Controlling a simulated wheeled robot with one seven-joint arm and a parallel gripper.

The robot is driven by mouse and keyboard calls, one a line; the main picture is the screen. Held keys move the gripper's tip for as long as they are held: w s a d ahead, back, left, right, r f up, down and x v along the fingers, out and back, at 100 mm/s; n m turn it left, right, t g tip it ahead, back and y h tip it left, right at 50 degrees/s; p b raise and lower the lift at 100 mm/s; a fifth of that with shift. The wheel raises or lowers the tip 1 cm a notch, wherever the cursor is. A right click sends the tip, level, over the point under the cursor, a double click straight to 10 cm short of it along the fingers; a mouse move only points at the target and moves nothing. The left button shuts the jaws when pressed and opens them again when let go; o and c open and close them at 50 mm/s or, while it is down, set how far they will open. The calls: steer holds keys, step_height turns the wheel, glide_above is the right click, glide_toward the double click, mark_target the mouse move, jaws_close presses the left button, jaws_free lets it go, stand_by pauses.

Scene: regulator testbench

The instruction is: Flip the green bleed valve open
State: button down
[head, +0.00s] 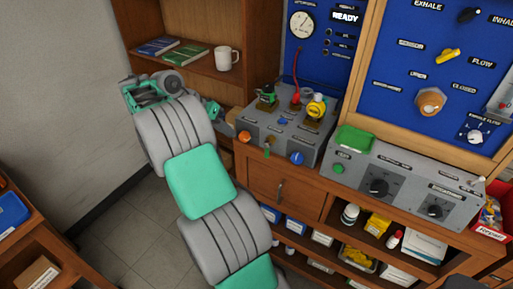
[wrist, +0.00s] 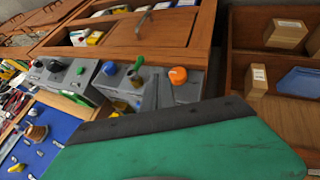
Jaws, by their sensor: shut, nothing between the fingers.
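A small green lever (head: 267,152), which I take for the bleed valve, hangs down on the front of the grey regulator box (head: 280,128), between an orange knob (head: 245,137) and a blue knob (head: 297,158). The lever also shows in the wrist view (wrist: 139,63), left of the orange knob there. My gripper (wrist: 158,84) is shut and empty. Its grey fingers point toward the box front, between lever and orange knob in that picture; I cannot tell any contact. In the head view my gripper is mostly hidden behind my arm, left of the box.
The box top carries a green-and-black fitting (head: 267,95), a red one and a yellow one (head: 316,106). A grey console (head: 400,185) with black dials stands to the right. A wooden shelf with a white mug (head: 227,58) is behind. A drawer handle (head: 281,191) sticks out below.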

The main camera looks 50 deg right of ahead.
mark_target(267, 150)
steer(key=s+d+f, duration=0.2)
steer(key=s+d+f+b, duration=0.1)
steer(key=s+d+f, duration=0.1)
steer(key=f, duration=0.1)
steer(key=s+d+f, duration=0.2)
steer(key=s, duration=0.1)
steer(key=shift+s+f, duration=0.1)
steer(key=shift+f, duration=0.25)
steer(key=shift+s+p, duration=0.1)
steer(key=shift+p, duration=0.35)
